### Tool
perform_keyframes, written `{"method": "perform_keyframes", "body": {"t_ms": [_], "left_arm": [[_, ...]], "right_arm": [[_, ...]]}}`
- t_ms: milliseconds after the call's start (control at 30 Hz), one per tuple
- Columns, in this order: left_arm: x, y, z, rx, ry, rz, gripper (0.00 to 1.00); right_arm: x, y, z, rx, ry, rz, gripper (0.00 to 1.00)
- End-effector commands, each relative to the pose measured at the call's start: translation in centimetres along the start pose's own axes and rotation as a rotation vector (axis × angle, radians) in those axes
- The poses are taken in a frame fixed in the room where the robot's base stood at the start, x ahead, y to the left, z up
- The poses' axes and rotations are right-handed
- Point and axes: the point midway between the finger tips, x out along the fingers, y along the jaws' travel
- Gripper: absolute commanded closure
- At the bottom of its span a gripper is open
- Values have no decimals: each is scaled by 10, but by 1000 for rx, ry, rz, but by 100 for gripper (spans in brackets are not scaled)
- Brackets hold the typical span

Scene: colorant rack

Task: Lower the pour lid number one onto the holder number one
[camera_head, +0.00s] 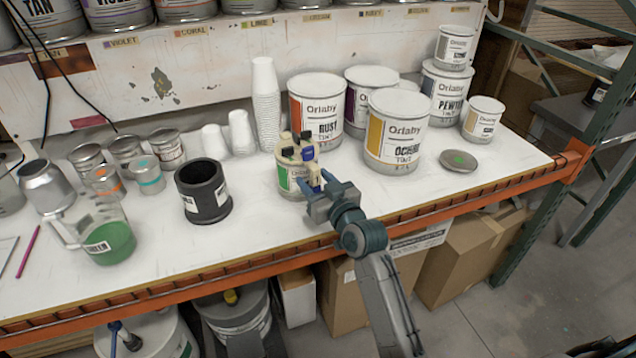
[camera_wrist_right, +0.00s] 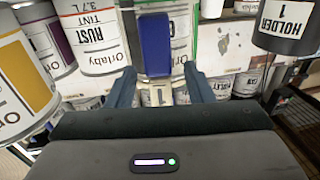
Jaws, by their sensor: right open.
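The pour lid number one (camera_head: 297,156), cream with dark knobs, sits on a small can with a green label. My right gripper (camera_head: 318,188) is at the lid's near side, fingers open. In the right wrist view, a blue part (camera_wrist_right: 155,42) and a cream part marked 1 (camera_wrist_right: 159,96) show between the open fingers (camera_wrist_right: 160,88); contact cannot be told. The holder number one (camera_head: 204,191) is a black cup on the table, left of the lid, its top open. It also shows upside down in the right wrist view (camera_wrist_right: 287,25). My left gripper is not in view.
Rust (camera_head: 317,105) and ochre (camera_head: 397,130) tint cans stand behind and to the right. A stack of white cups (camera_head: 265,105) is behind the holder. A jug of green liquid (camera_head: 105,238) and several small cans stand left. The tabletop before the holder is clear.

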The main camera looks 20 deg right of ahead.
Motion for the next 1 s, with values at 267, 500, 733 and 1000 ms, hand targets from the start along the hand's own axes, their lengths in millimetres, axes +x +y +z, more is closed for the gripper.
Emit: {"method": "perform_keyframes", "body": {"t_ms": [267,500,733,1000], "left_arm": [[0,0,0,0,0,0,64],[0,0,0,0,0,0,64],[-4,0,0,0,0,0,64],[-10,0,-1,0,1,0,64]], "right_arm": [[0,0,0,0,0,0,96],[0,0,0,0,0,0,100],[0,0,-5,0,0,0,100],[0,0,-11,0,0,0,100]]}}
